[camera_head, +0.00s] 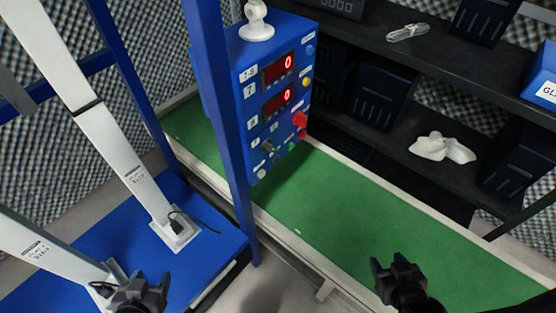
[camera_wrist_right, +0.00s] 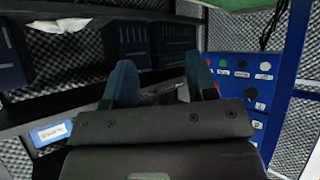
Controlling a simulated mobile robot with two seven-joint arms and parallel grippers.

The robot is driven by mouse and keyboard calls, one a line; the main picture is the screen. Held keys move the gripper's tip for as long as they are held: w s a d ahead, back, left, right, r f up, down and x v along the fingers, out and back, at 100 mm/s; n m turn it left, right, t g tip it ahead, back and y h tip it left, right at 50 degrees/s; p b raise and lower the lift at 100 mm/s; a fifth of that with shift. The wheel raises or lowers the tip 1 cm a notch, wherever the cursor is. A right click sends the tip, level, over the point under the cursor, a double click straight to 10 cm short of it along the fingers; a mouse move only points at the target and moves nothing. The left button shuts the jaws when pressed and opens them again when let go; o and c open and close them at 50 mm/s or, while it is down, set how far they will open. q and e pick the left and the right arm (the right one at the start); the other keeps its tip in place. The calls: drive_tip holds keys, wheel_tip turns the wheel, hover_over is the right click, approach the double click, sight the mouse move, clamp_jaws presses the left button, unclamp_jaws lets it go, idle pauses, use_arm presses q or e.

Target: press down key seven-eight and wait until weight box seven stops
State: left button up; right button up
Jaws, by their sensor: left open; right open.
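A blue control box (camera_head: 246,103) stands at the back of the green bench in the head view, labelled 7-8, 7 and 8. Its two red displays (camera_head: 278,69) each read 0. Its front carries coloured buttons, a red knob (camera_head: 300,119) and black switches; which one is key seven-eight I cannot tell. The box's lower panel also shows at the right of the right wrist view (camera_wrist_right: 238,75). My right gripper (camera_head: 396,270) is open and empty over the green bench. My left gripper (camera_head: 142,293) is open at the bottom edge, over the blue platform. Weight box seven is not identifiable.
A blue upright post (camera_head: 222,120) stands in front of the control box. Two white columns (camera_head: 113,135) rise from the blue platform (camera_head: 205,232) at left. A dark shelf (camera_head: 400,125) at right holds black bins and white gloves (camera_head: 442,147). The green bench top (camera_head: 340,205) is mostly clear.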

clamp_jaws()
drive_tip(key=shift+w, duration=0.1)
idle(1.3)
